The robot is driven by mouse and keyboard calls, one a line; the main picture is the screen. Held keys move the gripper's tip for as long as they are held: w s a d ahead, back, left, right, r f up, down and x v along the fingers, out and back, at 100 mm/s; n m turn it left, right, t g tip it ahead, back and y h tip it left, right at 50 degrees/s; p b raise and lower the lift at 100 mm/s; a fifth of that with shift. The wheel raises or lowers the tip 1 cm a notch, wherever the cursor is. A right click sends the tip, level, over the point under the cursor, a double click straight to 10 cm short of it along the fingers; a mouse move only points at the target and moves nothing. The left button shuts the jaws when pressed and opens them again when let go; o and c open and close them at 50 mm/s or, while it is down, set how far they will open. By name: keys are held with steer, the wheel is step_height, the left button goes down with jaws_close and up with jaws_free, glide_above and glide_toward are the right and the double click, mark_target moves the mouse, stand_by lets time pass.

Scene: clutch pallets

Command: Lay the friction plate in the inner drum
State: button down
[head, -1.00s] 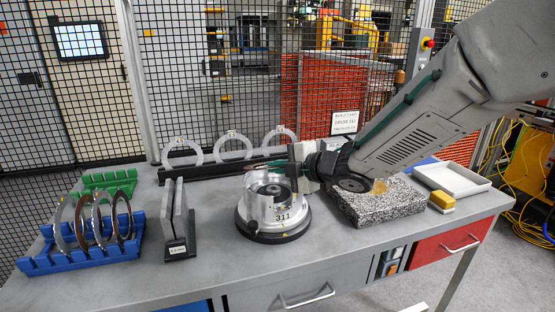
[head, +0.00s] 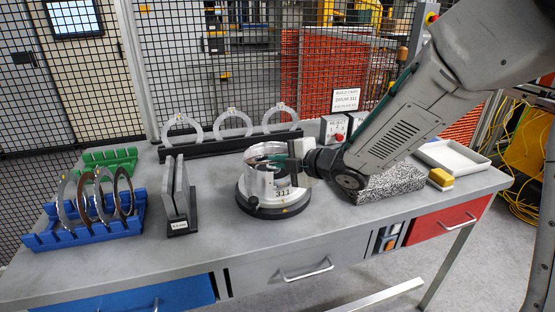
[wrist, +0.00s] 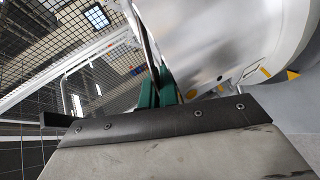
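The inner drum (head: 262,188), a silver cylinder marked 311, stands on a dark round base on the bench. My gripper (head: 283,161) is at the drum's upper right rim, its green fingers reaching over the opening. In the wrist view the green fingers (wrist: 157,88) are close together on a thin edge-on plate (wrist: 146,40), which looks like the friction plate. The drum's shiny wall (wrist: 205,50) is right beside them. The plate's seat inside the drum is hidden. Several ring plates (head: 124,190) stand in a blue rack (head: 85,235) at left.
A grey upright holder (head: 178,200) stands left of the drum. Pale rings (head: 232,124) stand on a black rail behind. Bare bench lies in front.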

steer(key=c, duration=1.6)
jaws_free()
steer(key=shift+s+f, duration=0.1)
steer(key=shift+f, duration=0.05)
steer(key=shift+f, duration=0.3)
steer(key=shift+c, duration=0.4)
steer(key=shift+s+d+f, duration=0.1)
steer(key=shift+s+f, duration=0.05)
steer(key=shift+f, duration=0.2)
steer(key=shift+c, duration=0.3)
steer(key=v, duration=0.5)
steer(key=shift+d+f, duration=0.1)
steer(key=shift+d, duration=0.1)
steer(key=shift+o, duration=0.7)
steer(key=shift+s+d, duration=0.15)
steer(key=shift+d, duration=0.1)
steer(key=shift+s+d+r, duration=0.1)
steer(key=shift+s+r, duration=0.2)
steer(key=shift+r, duration=1.35)
steer(key=shift+s+a+r, duration=0.1)
steer(key=shift+s+r, duration=0.15)
steer(key=shift+r, duration=1.35)
steer(key=shift+s+d+r, duration=0.1)
steer(key=shift+s+r, duration=0.2)
steer(key=shift+r, duration=1.35)
